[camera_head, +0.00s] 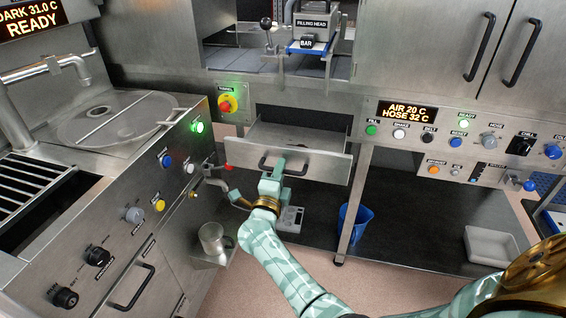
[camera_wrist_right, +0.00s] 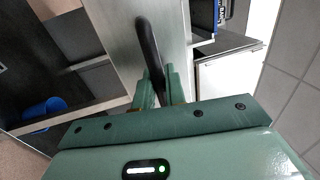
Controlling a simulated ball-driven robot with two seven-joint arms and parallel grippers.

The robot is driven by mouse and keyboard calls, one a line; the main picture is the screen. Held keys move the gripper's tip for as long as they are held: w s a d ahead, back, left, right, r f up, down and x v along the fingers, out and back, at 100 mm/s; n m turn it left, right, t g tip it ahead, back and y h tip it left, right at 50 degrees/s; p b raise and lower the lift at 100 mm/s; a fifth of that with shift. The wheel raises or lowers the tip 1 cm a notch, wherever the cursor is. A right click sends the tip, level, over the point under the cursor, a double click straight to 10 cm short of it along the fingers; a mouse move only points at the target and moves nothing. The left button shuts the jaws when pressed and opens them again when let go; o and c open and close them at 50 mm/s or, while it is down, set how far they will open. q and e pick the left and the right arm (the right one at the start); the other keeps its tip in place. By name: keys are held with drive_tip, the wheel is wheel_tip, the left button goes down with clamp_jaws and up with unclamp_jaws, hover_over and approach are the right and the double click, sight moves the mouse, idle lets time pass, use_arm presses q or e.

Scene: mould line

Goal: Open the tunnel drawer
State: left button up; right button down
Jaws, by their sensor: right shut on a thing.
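The tunnel drawer (camera_head: 315,163) is a steel drawer under the tunnel, in the middle of the head view. It stands partly out, and its inside (camera_head: 290,137) shows from above. My right gripper (camera_head: 270,176) is at the drawer front, shut on its black bar handle (camera_head: 264,163). In the right wrist view the two fingers (camera_wrist_right: 160,88) close around the handle (camera_wrist_right: 148,45), which runs upward along the steel front. The gripper hides part of the handle in the head view. My left gripper is not in view.
A metal jug (camera_head: 212,240) stands on a small shelf at left, below a tap. A small scale (camera_head: 290,218), a blue bucket (camera_head: 353,222) and a white tray (camera_head: 491,246) are on the dark lower shelf. The left cabinet (camera_head: 130,235) has knobs and a handle.

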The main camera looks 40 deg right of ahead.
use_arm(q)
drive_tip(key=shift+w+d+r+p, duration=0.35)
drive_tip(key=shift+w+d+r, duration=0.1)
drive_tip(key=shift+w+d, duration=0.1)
use_arm(e)
drive_tip(key=v, duration=0.3)
drive_tip(key=shift+r, duration=0.25)
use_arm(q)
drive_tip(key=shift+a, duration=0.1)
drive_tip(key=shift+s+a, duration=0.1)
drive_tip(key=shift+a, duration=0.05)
use_arm(e)
drive_tip(key=c, duration=1.5)
unclamp_jaws()
drive_tip(key=shift+c, duration=0.2)
drive_tip(key=shift+a, duration=0.1)
